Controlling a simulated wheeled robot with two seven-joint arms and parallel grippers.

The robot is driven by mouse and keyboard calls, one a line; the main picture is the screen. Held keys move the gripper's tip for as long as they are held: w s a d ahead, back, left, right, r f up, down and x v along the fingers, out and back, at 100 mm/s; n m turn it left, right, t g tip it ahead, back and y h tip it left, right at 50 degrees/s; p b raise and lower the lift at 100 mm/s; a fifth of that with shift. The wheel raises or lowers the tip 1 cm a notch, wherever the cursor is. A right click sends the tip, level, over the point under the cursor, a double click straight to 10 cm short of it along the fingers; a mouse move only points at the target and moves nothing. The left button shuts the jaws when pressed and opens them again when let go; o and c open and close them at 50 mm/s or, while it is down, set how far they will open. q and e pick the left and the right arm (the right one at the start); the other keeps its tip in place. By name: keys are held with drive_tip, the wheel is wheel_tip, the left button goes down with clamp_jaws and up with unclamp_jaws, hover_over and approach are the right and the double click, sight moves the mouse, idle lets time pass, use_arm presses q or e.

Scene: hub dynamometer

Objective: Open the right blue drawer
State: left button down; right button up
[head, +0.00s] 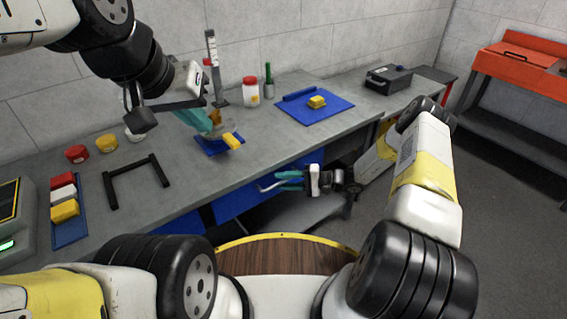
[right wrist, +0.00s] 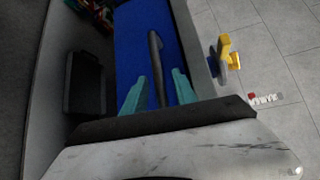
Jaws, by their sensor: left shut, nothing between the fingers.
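The right blue drawer (head: 236,201) is under the front of the grey bench in the head view. Its blue front (right wrist: 131,38) and dark bar handle (right wrist: 156,62) show close up in the right wrist view. My right gripper (head: 277,181) faces the drawer. Its teal fingers (right wrist: 158,88) are open, one on each side of the handle, with a visible gap to it on both sides. My left gripper (head: 211,125) is shut and empty above the bench, close to a small blue tray (head: 208,147) and a yellow block (head: 233,140).
Another blue drawer (head: 184,226) is further left under the bench. On the bench top (head: 165,190) are a black frame (head: 110,194), a blue tray with coloured blocks (head: 69,232), jars and a blue mat (head: 333,112). A red workbench (head: 515,58) stands at the far right. Grey floor lies between.

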clamp_jaws()
idle(1.4)
